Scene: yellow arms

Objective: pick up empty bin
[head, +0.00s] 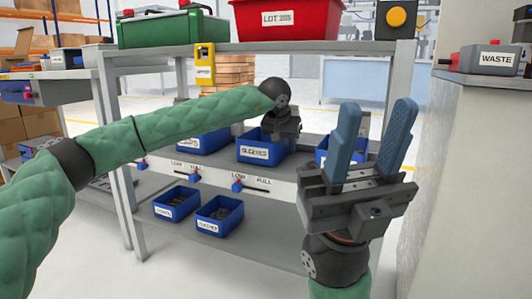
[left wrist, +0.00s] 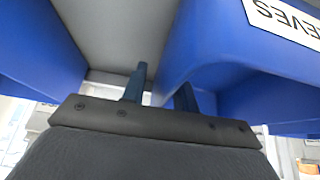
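Blue bins stand on the middle shelf. The bin labelled SLEEVES (head: 254,153) is in the centre, another blue bin (head: 205,141) is to its left, and a third (head: 323,157) is partly behind my right gripper. My left gripper (head: 284,135) is at the SLEEVES bin, its fingers hidden in the head view. In the left wrist view its fingers (left wrist: 160,90) stand apart at the SLEEVES bin's wall (left wrist: 215,50), with a gap showing beside one finger. I cannot see which bin is empty. My right gripper (head: 370,145) is open and empty, fingers pointing up.
Two blue bins with dark parts, one (head: 176,203) left of the other (head: 219,213), sit on the lower shelf. A green case (head: 172,30) and red bin (head: 285,20) stand on top. A rack post (head: 397,85) and grey cabinet (head: 465,180) bound the right side.

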